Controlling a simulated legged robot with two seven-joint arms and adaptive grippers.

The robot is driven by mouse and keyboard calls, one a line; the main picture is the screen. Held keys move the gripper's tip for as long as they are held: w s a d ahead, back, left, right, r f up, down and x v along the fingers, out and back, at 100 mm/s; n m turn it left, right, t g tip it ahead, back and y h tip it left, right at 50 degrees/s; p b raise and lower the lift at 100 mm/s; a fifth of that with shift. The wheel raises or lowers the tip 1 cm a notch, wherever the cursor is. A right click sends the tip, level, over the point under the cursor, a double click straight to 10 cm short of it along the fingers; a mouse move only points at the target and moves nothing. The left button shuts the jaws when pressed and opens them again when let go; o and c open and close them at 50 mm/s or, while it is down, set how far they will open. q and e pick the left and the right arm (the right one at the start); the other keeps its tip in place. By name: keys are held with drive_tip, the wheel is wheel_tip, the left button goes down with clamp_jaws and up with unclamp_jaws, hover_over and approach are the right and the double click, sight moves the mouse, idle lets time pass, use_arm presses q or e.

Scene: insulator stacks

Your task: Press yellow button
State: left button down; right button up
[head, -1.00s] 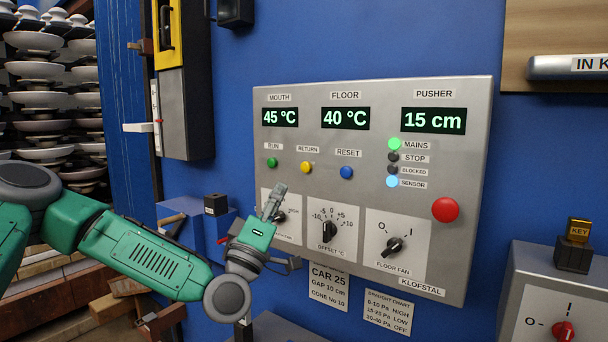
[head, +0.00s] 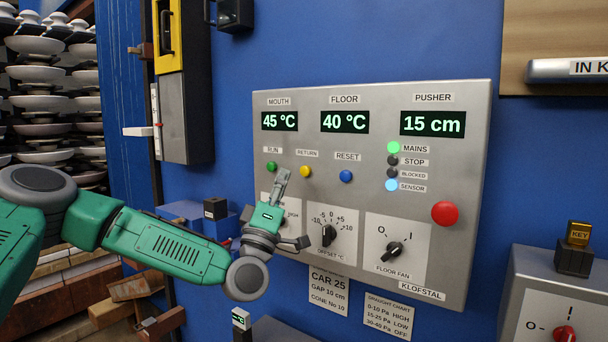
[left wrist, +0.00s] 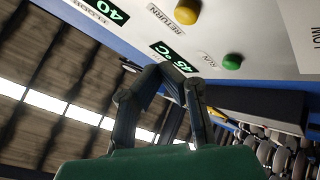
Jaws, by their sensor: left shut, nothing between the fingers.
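The yellow button (head: 306,171) sits under the RETURN label on the grey control panel (head: 470,150), between the green and blue buttons. It also shows at the top of the left wrist view (left wrist: 187,11). My left gripper (head: 282,174) is shut and empty, pointing up in front of the panel, with its fingertips just left of the yellow button and right of the green one. Whether it touches the panel cannot be told. In the left wrist view the closed fingers (left wrist: 165,75) lie below the yellow button. My right gripper is not in view.
The green button (head: 271,166) and blue button (head: 346,176) flank the yellow one. Dials stand below, including the offset dial (head: 330,233). A red button (head: 445,213) is at the panel's right. A key box (head: 545,290) stands lower right.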

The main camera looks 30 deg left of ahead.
sight(305, 171)
use_arm(q)
drive_tip(key=shift+w+d+b, duration=0.2)
drive_tip(key=shift+w+b, duration=0.5)
drive_tip(key=shift+w, duration=1.3)
drive_tip(key=shift+w+d+r+b, duration=0.1)
drive_tip(key=shift+w+b, duration=0.25)
drive_tip(key=shift+b, duration=0.05)
